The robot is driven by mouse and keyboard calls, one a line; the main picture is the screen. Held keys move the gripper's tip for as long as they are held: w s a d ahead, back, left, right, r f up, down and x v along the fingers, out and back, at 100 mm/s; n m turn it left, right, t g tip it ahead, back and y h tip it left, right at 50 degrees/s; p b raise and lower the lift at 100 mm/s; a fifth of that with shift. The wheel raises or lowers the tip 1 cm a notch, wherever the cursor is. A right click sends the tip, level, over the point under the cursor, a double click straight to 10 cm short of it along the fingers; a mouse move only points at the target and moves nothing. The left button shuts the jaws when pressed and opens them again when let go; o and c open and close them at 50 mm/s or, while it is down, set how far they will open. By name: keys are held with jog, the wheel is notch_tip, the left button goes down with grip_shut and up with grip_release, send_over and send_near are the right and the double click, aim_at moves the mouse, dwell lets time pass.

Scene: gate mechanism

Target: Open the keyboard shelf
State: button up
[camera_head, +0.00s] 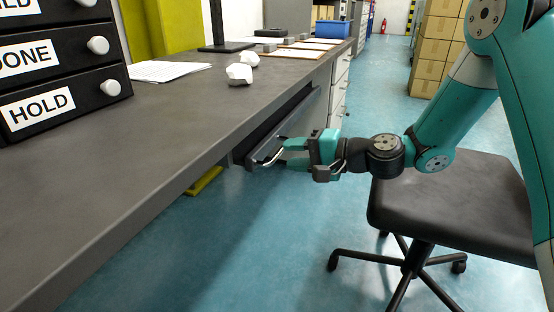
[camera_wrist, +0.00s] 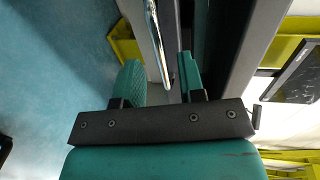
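The keyboard shelf (camera_head: 296,121) is a dark grey panel under the desk's edge in the head view. Its front edge also shows in the wrist view (camera_wrist: 252,50). A shiny metal bar handle (camera_head: 270,158) is on its front. My gripper (camera_head: 285,150) is at this handle, reaching in from the right. In the wrist view the two teal fingers (camera_wrist: 160,72) are apart, with the handle (camera_wrist: 154,40) running between them. A gap shows on both sides of the bar, so the gripper is open. Part of the shelf is hidden behind my gripper.
The grey desk (camera_head: 180,120) carries black labelled drawers (camera_head: 62,62), papers (camera_head: 168,71) and white crumpled lumps (camera_head: 239,74). A black swivel chair (camera_head: 455,205) stands below my arm. Cardboard boxes (camera_head: 432,55) are stacked behind.

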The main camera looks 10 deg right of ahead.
aim_at(278, 151)
jog(key=shift+b+x, duration=0.35)
jog(key=shift+x, duration=1.75)
grip_shut()
